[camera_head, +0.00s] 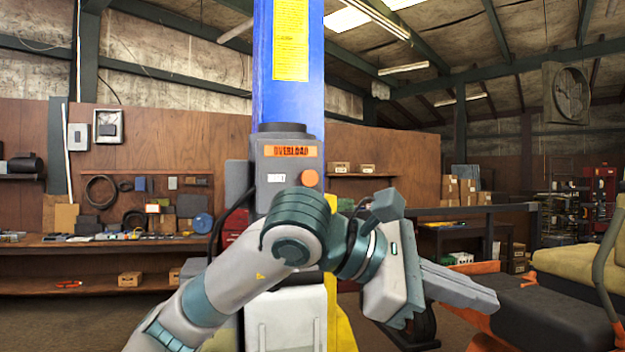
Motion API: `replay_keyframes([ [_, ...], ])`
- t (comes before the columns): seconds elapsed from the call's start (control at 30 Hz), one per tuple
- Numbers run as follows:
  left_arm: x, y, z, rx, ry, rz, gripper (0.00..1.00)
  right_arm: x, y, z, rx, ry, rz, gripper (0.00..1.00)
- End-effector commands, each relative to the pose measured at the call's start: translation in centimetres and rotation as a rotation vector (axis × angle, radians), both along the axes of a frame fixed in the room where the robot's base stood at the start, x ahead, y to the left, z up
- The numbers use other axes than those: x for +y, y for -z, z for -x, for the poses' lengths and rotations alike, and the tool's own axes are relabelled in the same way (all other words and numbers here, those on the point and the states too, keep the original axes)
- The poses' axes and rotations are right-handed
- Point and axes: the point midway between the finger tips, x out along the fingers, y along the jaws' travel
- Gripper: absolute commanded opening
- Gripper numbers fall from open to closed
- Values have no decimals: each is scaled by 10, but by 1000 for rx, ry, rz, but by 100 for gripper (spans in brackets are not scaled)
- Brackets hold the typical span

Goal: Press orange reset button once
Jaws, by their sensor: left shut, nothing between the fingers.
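The orange reset button (310,179) is a round knob on the front of a grey control box (268,168). The box is fixed to a blue column and has an orange "OVERLOAD" label above the button. My left arm crosses in front of the box's lower part, just below the button. My left gripper (490,299) is shut and empty. It is right of and lower than the button, well apart from it, with its fingers pointing right and slightly down. My right gripper is out of view.
The blue column (262,70) rises in the middle. A mower with a tan seat (570,262) and dark deck stands at the right, close to my left gripper in the picture. A wooden workbench (100,246) with tools runs along the left wall.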

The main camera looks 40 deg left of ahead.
Motion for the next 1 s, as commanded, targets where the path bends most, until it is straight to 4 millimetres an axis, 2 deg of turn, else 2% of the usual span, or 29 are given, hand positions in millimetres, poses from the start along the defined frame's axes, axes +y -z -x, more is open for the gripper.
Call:
replay_keyframes([
  [0.1,40,-27,-14,-85,-153,-92,0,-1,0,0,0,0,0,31],
  [0.27,94,-63,-22,-171,-353,-183,0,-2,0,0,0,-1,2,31],
  [0.4,141,-95,-19,-229,-520,-234,0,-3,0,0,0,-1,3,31],
  [0.6,191,-129,-6,-278,-703,-270,0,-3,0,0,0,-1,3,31],
  [0.8,214,-143,3,-296,-790,-280,0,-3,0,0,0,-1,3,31],
  [1.0,217,-145,4,-299,-802,-281,0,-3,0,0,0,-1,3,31],
])
